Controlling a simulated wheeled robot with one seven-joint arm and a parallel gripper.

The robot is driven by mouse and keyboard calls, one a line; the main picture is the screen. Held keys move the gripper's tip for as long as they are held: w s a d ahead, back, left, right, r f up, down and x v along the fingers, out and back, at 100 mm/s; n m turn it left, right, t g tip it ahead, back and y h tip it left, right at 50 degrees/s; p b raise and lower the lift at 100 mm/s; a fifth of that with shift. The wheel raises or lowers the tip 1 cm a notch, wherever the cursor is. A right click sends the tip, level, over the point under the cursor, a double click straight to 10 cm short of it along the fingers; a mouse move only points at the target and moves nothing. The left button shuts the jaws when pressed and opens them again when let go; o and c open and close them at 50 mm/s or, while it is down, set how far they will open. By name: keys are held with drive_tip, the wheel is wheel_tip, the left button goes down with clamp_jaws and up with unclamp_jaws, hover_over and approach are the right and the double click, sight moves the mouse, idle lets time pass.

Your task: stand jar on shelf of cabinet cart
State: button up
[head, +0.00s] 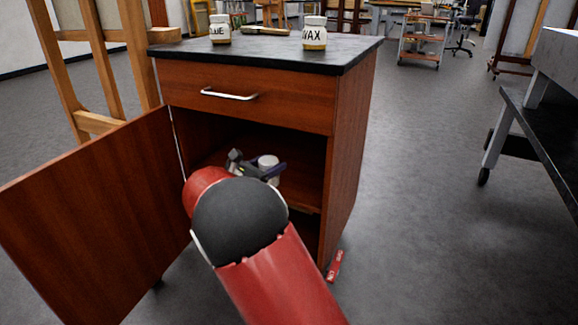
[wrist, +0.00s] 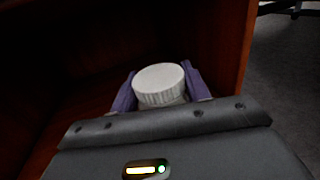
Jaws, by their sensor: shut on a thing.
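The cabinet cart (head: 345,165) is brown wood with a dark top, a closed drawer and an open door (head: 95,220) swung out to the left. Its shelf (head: 305,205) shows partly inside, behind my red arm. My gripper (head: 257,170) is inside the cabinet opening, and its purple fingers are shut on a jar (head: 268,161) with a white lid. In the wrist view the jar (wrist: 160,84) stands between the two fingers, its ribbed lid uppermost. The jar's lower part is hidden, so I cannot tell whether it touches the shelf.
A glue jar (head: 220,29) and a wax jar (head: 314,34) stand on the cart top, with a flat dark object between them. A red box (head: 335,266) lies on the floor by the cart's right side. A wooden easel (head: 100,70) stands left.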

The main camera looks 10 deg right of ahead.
drive_tip(key=w+d, duration=0.8)
drive_tip(key=w, duration=0.2)
drive_tip(key=f+b, duration=0.1)
drive_tip(key=f, duration=0.2)
drive_tip(key=f+b, duration=0.1)
drive_tip(key=f, duration=0.3)
drive_tip(key=shift+w+a+b, duration=0.2)
drive_tip(key=shift+b, duration=0.15)
drive_tip(key=shift+w+f, duration=0.1)
drive_tip(key=o, duration=1.2)
